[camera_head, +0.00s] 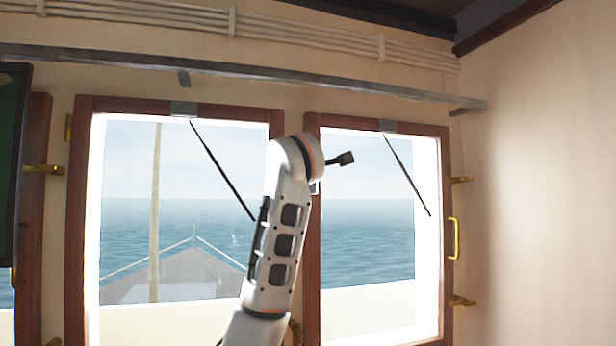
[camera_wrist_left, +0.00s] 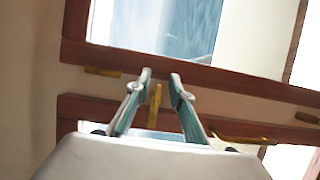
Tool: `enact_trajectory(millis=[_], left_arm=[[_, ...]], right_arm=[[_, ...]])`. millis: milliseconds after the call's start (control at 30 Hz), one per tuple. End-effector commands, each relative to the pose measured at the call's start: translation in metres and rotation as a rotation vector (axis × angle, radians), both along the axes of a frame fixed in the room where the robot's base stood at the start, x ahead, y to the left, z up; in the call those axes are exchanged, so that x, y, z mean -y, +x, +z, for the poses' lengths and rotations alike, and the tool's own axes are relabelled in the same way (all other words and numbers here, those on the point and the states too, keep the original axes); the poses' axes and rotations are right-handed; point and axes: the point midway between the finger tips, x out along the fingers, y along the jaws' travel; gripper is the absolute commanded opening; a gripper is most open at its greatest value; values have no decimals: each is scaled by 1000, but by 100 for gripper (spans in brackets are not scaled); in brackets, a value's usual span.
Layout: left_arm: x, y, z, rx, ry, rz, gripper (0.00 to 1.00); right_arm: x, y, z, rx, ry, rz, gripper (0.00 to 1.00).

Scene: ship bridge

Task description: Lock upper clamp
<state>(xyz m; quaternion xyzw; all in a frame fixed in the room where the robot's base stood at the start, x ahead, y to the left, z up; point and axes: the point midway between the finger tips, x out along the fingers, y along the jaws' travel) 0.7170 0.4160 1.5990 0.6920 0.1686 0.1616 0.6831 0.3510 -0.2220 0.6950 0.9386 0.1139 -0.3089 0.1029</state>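In the left wrist view a brass clamp (camera_wrist_left: 155,104) stands out between two wooden window frames. The two fingers of my left gripper (camera_wrist_left: 160,76) are apart, one on each side of it; I cannot tell whether they touch it. In the head view my left arm rises in front of the gap between the two windows, and the left gripper's fingers are hidden there. On the right window an upper brass clamp (camera_head: 460,180) and a lower one (camera_head: 461,300) show at the right edge. My right gripper is not in view.
A brass handle (camera_head: 454,238) sits between the right window's clamps. The left window frame (camera_head: 76,220) and right window frame (camera_head: 446,220) flank the arm. A grey rail (camera_head: 250,70) runs above. A dark screen (camera_head: 12,160) stands at far left. The right wall is bare.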

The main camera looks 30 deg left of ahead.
Motion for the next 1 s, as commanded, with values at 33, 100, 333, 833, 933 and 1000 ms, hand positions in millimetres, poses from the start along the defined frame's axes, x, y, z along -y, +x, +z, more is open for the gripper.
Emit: enact_trajectory(millis=[33, 100, 333, 833, 933, 1000], left_arm=[[0, 0, 0, 0, 0, 0, 22], [0, -1, 1, 1, 0, 0, 22], [11, -21, 1, 4, 0, 0, 22], [50, -98, 1, 0, 1, 1, 22], [53, -104, 1, 1, 0, 0, 22], [54, -106, 1, 1, 0, 1, 22]], right_arm=[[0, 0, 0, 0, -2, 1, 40], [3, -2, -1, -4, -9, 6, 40], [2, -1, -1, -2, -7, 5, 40], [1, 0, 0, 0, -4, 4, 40], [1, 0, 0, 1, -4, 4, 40], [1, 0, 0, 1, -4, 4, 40]])
